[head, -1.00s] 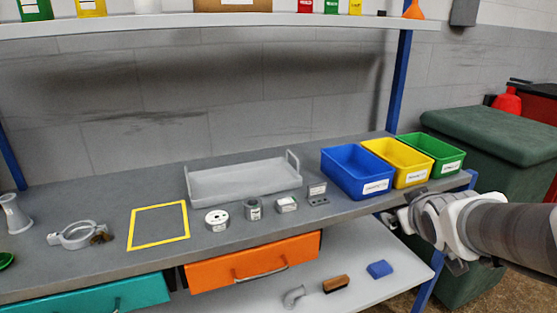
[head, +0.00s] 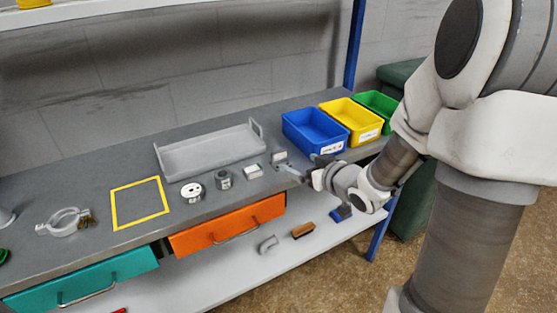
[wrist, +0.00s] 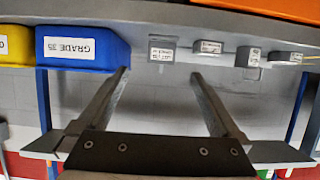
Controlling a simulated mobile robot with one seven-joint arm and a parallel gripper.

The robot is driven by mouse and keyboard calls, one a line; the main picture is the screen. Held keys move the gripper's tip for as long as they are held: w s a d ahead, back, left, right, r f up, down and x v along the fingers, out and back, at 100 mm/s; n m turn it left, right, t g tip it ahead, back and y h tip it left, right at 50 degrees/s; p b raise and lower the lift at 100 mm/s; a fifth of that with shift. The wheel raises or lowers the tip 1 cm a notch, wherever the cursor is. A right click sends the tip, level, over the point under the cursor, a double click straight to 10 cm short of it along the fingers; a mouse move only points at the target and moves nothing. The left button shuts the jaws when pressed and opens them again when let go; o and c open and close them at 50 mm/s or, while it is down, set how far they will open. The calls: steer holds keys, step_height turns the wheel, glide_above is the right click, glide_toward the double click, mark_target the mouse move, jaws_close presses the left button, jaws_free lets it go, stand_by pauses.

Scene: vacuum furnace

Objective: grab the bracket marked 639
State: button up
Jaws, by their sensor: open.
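A small grey bracket (head: 279,156) with an upright labelled plate stands near the front of the bench, right of the row of small parts. Its lower part is partly hidden by my gripper (head: 290,170) in the head view. It also shows in the wrist view, which is upside down, as a small labelled grey piece (wrist: 162,48) beyond the gap between my fingers. The marking is too small to read. My gripper (wrist: 160,74) is open and empty, in front of the bracket and apart from it in the wrist view.
A grey tray (head: 210,151) lies behind. Blue (head: 315,134), yellow (head: 356,120) and green bins stand right. An orange drawer (head: 228,228) is below.

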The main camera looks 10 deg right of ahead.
mark_target(280, 156)
steer(key=b+x, duration=0.1)
steer(key=x, duration=0.5)
steer(key=shift+w+f, duration=0.1)
steer(key=shift+w, duration=0.05)
steer(key=b+x, duration=0.1)
steer(key=x, duration=0.4)
steer(key=shift+a+f+b, duration=0.1)
steer(key=shift+a+b, duration=0.15)
steer(key=shift+b, duration=0.1)
jaws_close()
